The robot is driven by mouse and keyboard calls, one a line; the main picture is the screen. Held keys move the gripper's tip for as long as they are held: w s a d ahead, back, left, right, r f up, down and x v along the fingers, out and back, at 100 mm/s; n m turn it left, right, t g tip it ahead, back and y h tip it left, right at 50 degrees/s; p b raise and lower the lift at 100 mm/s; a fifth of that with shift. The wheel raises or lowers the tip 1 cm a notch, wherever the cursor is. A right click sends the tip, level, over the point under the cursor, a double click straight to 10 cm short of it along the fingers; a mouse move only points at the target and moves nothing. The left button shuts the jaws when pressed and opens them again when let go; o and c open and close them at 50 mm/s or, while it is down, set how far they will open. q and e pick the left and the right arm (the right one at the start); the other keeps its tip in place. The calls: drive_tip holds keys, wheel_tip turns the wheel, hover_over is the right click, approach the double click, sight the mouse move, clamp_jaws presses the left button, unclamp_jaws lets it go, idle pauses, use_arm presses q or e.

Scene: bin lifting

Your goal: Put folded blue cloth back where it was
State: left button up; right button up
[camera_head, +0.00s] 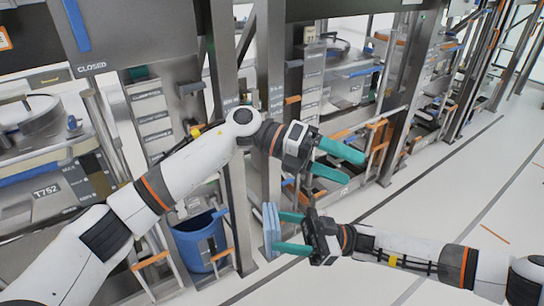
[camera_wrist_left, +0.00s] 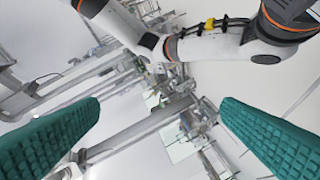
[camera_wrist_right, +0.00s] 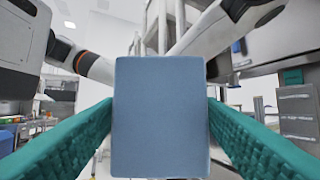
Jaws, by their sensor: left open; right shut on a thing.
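The folded blue cloth (camera_head: 271,229) is a light blue, flat, upright block in the head view. My right gripper (camera_head: 282,232) is shut on it, with the teal fingers on either side. In the right wrist view the cloth (camera_wrist_right: 160,118) fills the middle between the two teal fingers (camera_wrist_right: 160,130). My left gripper (camera_head: 348,162) is open and empty, above and to the right of the cloth in the head view. In the left wrist view its fingers (camera_wrist_left: 160,125) are wide apart with nothing between them.
A blue bin (camera_head: 199,243) stands low behind my left arm, next to a metal post (camera_head: 238,215). Racks and equipment with orange handles (camera_head: 376,138) line the back. A machine labelled T752 (camera_head: 45,200) is at left. The white floor (camera_head: 440,195) at right is open.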

use_arm(q)
drive_tip(key=s+a+r+m+t+y, duration=0.1)
drive_tip(key=s+a+r+m+y, duration=0.1)
drive_tip(key=s+a+m+y, duration=0.45)
drive_tip(key=t+y, duration=0.5)
drive_tip(key=y, duration=0.3)
approach(272, 215)
drive_tip(key=shift+m, duration=0.25)
wheel_tip(272, 215, down, 9)
drive_tip(key=shift+f, duration=0.15)
drive_tip(key=c, duration=1.1)
drive_tip(key=shift+o, duration=0.2)
use_arm(e)
drive_tip(key=o, duration=1)
drive_tip(key=shift+c, duration=0.2)
